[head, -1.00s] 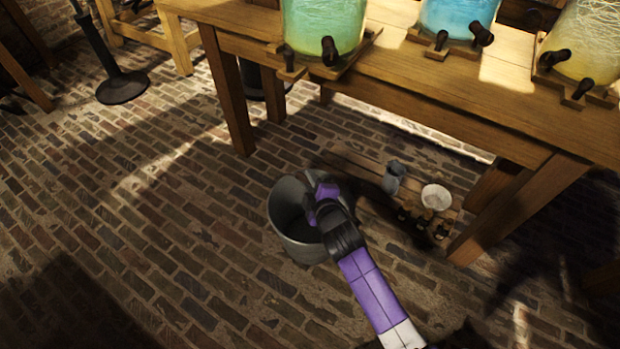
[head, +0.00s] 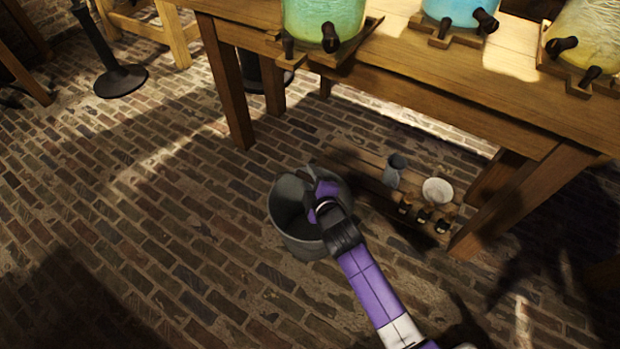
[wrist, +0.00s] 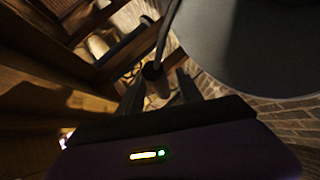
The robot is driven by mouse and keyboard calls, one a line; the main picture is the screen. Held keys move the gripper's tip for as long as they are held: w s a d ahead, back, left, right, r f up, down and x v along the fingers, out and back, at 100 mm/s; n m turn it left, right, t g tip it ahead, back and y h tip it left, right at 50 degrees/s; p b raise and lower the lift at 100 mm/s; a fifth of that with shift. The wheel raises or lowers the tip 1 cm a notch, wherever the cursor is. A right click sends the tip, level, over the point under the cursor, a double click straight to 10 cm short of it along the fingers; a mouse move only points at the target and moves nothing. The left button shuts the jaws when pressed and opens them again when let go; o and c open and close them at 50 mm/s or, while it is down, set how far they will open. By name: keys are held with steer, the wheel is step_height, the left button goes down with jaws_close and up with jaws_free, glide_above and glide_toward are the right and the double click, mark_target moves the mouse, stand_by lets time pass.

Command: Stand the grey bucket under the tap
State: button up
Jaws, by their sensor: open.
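The grey bucket (head: 290,222) stands upright on the brick floor in front of the table. My gripper (head: 322,198) is over the bucket's mouth and hides part of its rim and inside. In the wrist view the bucket (wrist: 250,50) fills the upper right. A thin dark bar with a thicker grip (wrist: 152,70), seemingly the bucket's handle, lies between my gripper's (wrist: 158,90) open fingers; I cannot tell if they touch it. Black taps project from the green jar (head: 330,38), the blue jar (head: 485,20) and the yellow jar (head: 562,45) on the table above.
The wooden table (head: 400,75) has thick legs near the bucket. A low wooden shelf (head: 355,178) under it holds a grey jug (head: 395,170), a white bowl (head: 437,190) and small dark items. A black post base (head: 120,80) stands back left. The left floor is clear.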

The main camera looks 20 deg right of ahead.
steer(key=shift+r, duration=0.15)
steer(key=shift+s+r+p, duration=0.15)
steer(key=shift+s+p, duration=0.1)
steer(key=shift+p, duration=0.05)
steer(key=p+v, duration=0.4)
steer(key=v, duration=0.7)
steer(key=shift+s, duration=0.2)
steer(key=shift+a, duration=0.1)
